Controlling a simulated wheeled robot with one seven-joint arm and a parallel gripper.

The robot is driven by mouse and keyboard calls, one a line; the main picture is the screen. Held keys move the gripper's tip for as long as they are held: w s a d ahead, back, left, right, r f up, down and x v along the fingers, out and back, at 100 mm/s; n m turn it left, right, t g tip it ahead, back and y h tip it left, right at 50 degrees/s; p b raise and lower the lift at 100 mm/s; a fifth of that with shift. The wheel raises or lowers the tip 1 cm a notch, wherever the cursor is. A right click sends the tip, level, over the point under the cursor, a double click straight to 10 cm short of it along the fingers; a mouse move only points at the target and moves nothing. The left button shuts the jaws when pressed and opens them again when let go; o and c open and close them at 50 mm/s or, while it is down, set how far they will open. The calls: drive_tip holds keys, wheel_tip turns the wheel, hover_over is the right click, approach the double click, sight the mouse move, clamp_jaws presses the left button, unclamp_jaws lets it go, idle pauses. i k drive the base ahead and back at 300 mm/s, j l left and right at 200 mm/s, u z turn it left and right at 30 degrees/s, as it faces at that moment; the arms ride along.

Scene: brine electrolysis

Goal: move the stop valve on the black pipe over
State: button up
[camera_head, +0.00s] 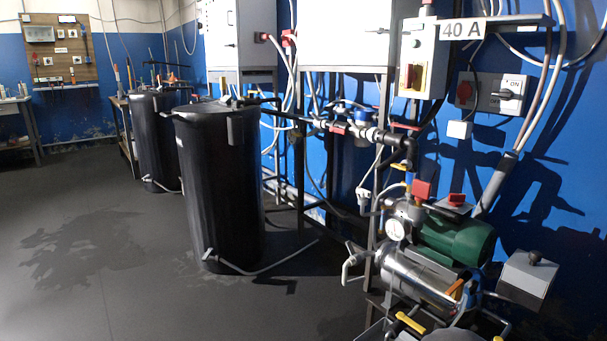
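A black pipe (385,136) runs along the blue wall below the grey cabinets and bends down at an elbow on its right end. A small red handle (339,129) sits on this pipe line, left of the elbow; it looks like the stop valve's lever, but it is too small to tell its exact angle. A blue round fitting (362,116) is beside it on the pipe. My gripper is not in view.
Two tall black tanks (217,185) stand left of the pipe, with a grey hose on the floor. A green motor pump (455,238) with a gauge and steel cylinder is at front right. Open grey floor (90,250) lies at left.

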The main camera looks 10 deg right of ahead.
sight(333, 129)
drive_tip(key=i+l+u, duration=0.1)
drive_tip(key=i+l, duration=0.65)
